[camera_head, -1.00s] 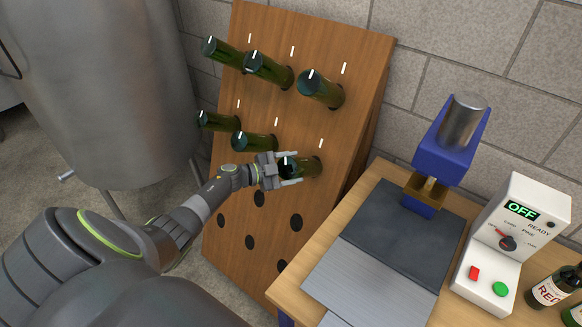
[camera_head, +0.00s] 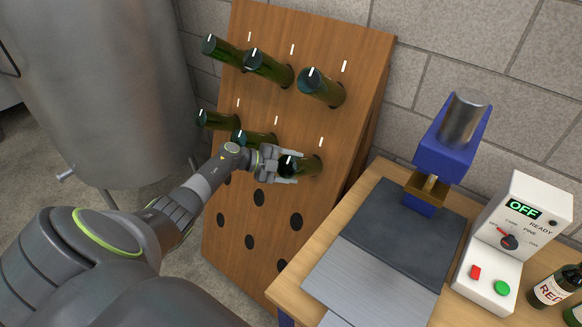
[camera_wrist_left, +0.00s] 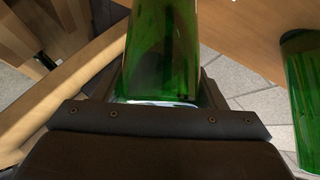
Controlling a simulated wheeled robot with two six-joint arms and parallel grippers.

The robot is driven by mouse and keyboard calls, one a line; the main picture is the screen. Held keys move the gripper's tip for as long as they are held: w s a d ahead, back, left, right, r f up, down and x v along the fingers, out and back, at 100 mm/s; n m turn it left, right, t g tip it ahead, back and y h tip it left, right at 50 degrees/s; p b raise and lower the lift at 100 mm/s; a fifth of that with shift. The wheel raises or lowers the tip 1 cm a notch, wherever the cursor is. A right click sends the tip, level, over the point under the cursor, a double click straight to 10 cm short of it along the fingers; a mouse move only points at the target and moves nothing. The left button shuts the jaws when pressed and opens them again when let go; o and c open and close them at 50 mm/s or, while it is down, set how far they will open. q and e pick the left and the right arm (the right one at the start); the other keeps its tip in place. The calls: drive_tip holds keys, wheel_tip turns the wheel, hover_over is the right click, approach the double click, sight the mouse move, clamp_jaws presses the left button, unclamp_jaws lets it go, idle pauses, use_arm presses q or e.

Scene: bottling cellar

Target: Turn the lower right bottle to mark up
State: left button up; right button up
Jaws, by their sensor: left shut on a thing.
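The lower right bottle (camera_head: 309,165) is dark green and sticks out of the wooden rack, its base toward me. My left gripper (camera_head: 286,167) is shut on this bottle near its base end, with a finger on either side. In the left wrist view the bottle (camera_wrist_left: 162,50) stands green between the fingers. A white mark shows at the bottle's base, partly hidden by the gripper; its exact angle is hard to tell. A white tick (camera_head: 321,142) is on the board above the bottle. My right gripper is not in view.
The rack board (camera_head: 340,130) holds several other bottles, such as the upper right bottle (camera_head: 322,88) and the lower middle bottle (camera_head: 262,139). Empty holes lie below. A bench (camera_head: 330,225) with a blue press (camera_head: 450,140) and a control box (camera_head: 510,235) stands right.

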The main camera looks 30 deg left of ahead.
use_arm(q)
drive_tip(key=o, duration=1)
drive_tip(key=b+v, duration=0.3)
drive_tip(key=v, duration=1.4)
drive_tip(key=shift+a, duration=0.15)
drive_tip(key=shift+s, duration=0.1)
